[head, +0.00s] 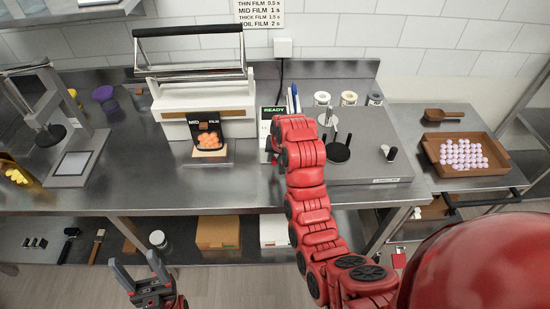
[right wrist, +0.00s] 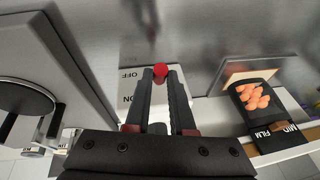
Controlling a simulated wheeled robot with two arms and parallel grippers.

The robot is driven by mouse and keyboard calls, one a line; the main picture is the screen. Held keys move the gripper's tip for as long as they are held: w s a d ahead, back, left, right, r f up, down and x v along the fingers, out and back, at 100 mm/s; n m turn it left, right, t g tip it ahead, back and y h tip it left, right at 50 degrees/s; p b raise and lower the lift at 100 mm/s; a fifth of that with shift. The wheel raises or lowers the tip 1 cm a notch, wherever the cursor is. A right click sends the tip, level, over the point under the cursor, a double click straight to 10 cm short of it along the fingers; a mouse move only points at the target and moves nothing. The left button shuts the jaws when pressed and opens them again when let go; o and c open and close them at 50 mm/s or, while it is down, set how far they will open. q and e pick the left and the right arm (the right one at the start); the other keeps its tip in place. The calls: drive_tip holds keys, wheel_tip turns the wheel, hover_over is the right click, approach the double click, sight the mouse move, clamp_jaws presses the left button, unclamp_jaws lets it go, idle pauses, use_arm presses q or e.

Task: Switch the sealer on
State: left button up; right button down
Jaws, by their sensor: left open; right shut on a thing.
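The sealer (head: 200,108) is a white machine with long bars on top, standing at the back of the steel table. Beside it is a white control box (head: 265,127) with a green READY display, partly hidden by my right arm. In the right wrist view this box (right wrist: 128,83) bears the words OFF and ON. My right gripper (right wrist: 160,78) is shut on a small red switch knob (right wrist: 160,70) there. The exact switch position is hard to tell. My left gripper (head: 143,279) is open and empty, low in front of the table.
A black MID FILM pouch (head: 204,122) with orange gummies lies at the sealer's front; it also shows in the right wrist view (right wrist: 268,115). A grey platform scale-like unit (head: 365,150) stands right of the box. A wooden tray (head: 480,174) of pale pieces is further right.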

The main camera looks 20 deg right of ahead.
drive_tip(key=shift+w+r+g+p, duration=0.15)
drive_tip(key=shift+g+p, duration=0.15)
drive_tip(key=shift+d, duration=0.1)
drive_tip(key=c, duration=0.8)
unclamp_jaws()
drive_tip(key=shift+w, duration=0.1)
drive_tip(key=shift+o, duration=0.2)
drive_tip(key=p+v, duration=1.2)
drive_tip(key=v, duration=0.5)
drive_tip(key=shift+d, duration=0.1)
